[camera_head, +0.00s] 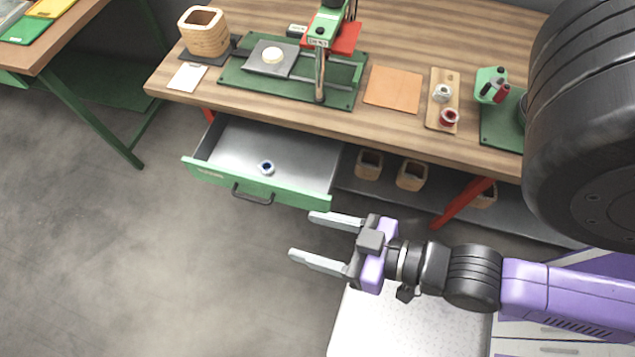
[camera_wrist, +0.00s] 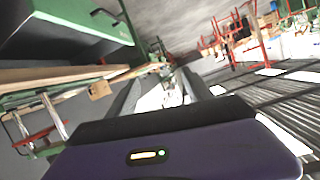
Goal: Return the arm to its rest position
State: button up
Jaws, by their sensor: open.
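My gripper (camera_head: 314,240) is open and empty in the head view, with its two grey fingers apart and pointing left. It hangs in front of the workbench, just below the open drawer and clear of its front. My purple and black arm reaches in from the right. The open drawer (camera_head: 225,147) has a green front with a dark handle, and a small blue-and-white coil (camera_head: 266,167) lies in it. In the wrist view my gripper's fingers (camera_wrist: 160,92) show above the purple body, with nothing visible held between them.
The wooden workbench (camera_head: 390,135) carries a green-based press (camera_head: 345,97), a woven basket (camera_head: 203,32), an orange mat (camera_head: 393,88) and a wooden tray (camera_head: 437,120) with two coils. Baskets (camera_head: 411,174) stand on the shelf below. The floor (camera_head: 120,260) at left is clear.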

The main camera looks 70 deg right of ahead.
jog(key=r+n, duration=0.1)
jog(key=s+d+r, duration=0.1)
jog(key=s+r+n, duration=0.1)
jog(key=shift+s+d+r+n+t, duration=0.15)
jog(key=shift+d+r+n+t, duration=0.15)
jog(key=shift+r+t, duration=0.1)
jog(key=shift+f, duration=0.1)
dwell(0.9)
